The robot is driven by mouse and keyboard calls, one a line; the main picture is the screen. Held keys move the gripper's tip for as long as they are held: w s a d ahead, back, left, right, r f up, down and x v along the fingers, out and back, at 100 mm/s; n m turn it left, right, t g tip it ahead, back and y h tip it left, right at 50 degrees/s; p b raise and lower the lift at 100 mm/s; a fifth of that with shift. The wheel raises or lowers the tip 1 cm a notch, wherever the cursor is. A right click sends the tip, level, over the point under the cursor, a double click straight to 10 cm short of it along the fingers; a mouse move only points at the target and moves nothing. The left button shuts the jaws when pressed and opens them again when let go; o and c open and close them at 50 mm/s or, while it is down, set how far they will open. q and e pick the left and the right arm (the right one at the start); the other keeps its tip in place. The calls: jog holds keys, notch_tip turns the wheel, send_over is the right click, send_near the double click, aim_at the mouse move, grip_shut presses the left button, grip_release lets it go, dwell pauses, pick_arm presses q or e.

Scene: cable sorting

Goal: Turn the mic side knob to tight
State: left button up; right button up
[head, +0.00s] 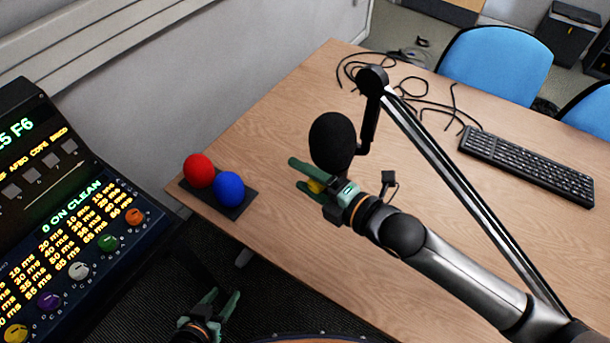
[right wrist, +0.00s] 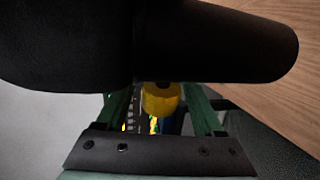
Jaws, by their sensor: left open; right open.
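The black foam-topped mic (head: 330,140) hangs on a boom arm (head: 440,160) above the wooden table. Its yellow side knob (head: 315,186) shows partly between the green fingers of my right gripper (head: 297,174). In the right wrist view, the yellow knob (right wrist: 160,99) sits between the two fingers, with a gap on each side. The dark mic body (right wrist: 75,45) fills the top of that view. My right gripper is open around the knob. My left gripper (head: 217,303) is open and empty, low over the dark floor, away from the mic.
A red ball (head: 199,170) and a blue ball (head: 229,188) sit on a dark base at the table's left corner. A lit console (head: 70,220) with coloured knobs stands at left. A keyboard (head: 525,165) and loose black cables (head: 425,103) lie on the table. Blue chairs (head: 495,60) stand behind.

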grip_shut()
dwell(0.4)
jog(key=t+y+b, duration=0.1)
jog(key=b, duration=0.3)
jog(key=r+t+y+b, duration=0.1)
jog(key=t+y+b, duration=0.1)
jog(key=b, duration=0.3)
jog(key=t+y+b, duration=0.1)
jog(key=t+b, duration=0.1)
jog(key=b, duration=0.2)
jog(key=shift+d+r+y+b, duration=0.1)
jog(key=shift+r+y+b, duration=0.2)
jog(key=shift+y, duration=0.1)
